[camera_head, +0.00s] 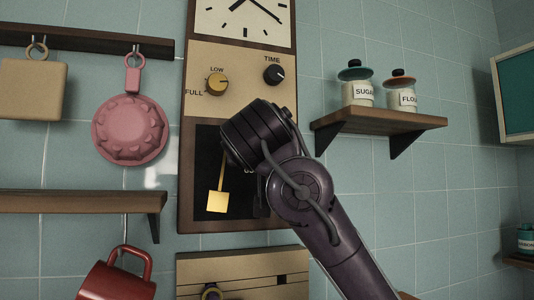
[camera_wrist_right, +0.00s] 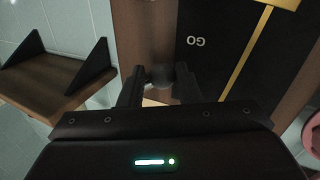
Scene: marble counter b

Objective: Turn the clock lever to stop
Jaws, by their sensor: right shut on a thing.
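The wall clock (camera_head: 187,150) is a tall wooden case with a white dial (camera_head: 240,20) at the top and a black lower panel (camera_head: 207,140) with a gold pendulum (camera_head: 221,201). My right arm reaches up from the lower right and covers the right part of that panel. In the right wrist view my right gripper (camera_wrist_right: 160,84) is shut on the dark rounded end of the clock lever (camera_wrist_right: 160,73), beside the panel's edge. The word GO shows upside down on the panel near the lever. The rest of the lever is hidden. My left gripper is not in view.
A gold knob (camera_head: 216,84) and a black TIME knob (camera_head: 274,74) sit above the panel. A shelf (camera_head: 380,121) with two jars is to the right. A pink mould (camera_head: 131,125) and a red mug (camera_head: 117,281) hang to the left.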

